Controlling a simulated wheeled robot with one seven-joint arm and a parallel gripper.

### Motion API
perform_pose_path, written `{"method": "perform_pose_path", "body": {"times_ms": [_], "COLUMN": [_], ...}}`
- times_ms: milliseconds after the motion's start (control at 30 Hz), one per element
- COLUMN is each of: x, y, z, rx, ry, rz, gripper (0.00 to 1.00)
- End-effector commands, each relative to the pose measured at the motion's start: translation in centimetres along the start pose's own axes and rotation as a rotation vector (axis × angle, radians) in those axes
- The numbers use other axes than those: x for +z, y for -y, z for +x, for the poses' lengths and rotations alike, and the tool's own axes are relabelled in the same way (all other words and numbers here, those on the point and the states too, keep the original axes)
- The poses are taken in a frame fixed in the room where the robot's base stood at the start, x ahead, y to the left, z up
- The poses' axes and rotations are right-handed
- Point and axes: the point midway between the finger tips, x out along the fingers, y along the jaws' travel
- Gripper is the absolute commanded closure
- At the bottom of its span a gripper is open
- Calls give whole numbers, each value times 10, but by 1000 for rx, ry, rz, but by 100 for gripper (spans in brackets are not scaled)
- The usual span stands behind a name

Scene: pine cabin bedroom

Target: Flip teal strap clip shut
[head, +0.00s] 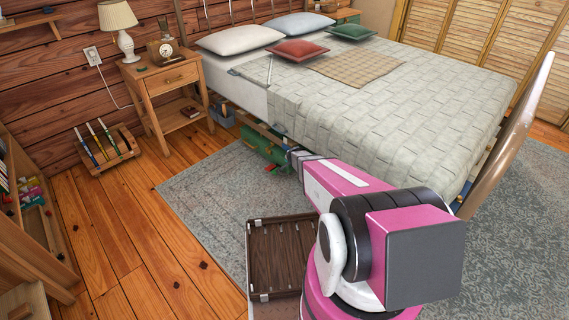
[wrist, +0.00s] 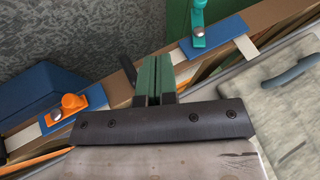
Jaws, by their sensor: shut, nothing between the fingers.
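The teal strap clip (wrist: 199,28) is in the wrist view at the top, right of centre. It sits on a blue plate (wrist: 228,30) with a round metal pivot, and its lever points to the top edge, crosswise to the plate. A pale strap (wrist: 245,46) shows at the plate's right end. My gripper (wrist: 156,62) is shut and empty, its green-padded fingertips left of and below the teal clip, apart from it in the picture. In the head view my gripper is at the bed's near side; the clip is too small to make out there.
An orange clip (wrist: 74,102) on another blue plate (wrist: 50,90) lies left of my fingers. The quilted bed (head: 380,100) rises beside my arm. A green object (head: 262,145) lies under its edge. An open brown case (head: 283,255) stands on the grey rug (head: 205,185).

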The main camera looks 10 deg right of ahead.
Motion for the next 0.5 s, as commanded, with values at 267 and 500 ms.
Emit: {"method": "perform_pose_path", "body": {"times_ms": [267,500], "x": [3,3], "y": [2,2], "z": [16,16], "rx": [-27,-26], "ry": [-13,-12], "rz": [43,42], "gripper": [100,100]}}
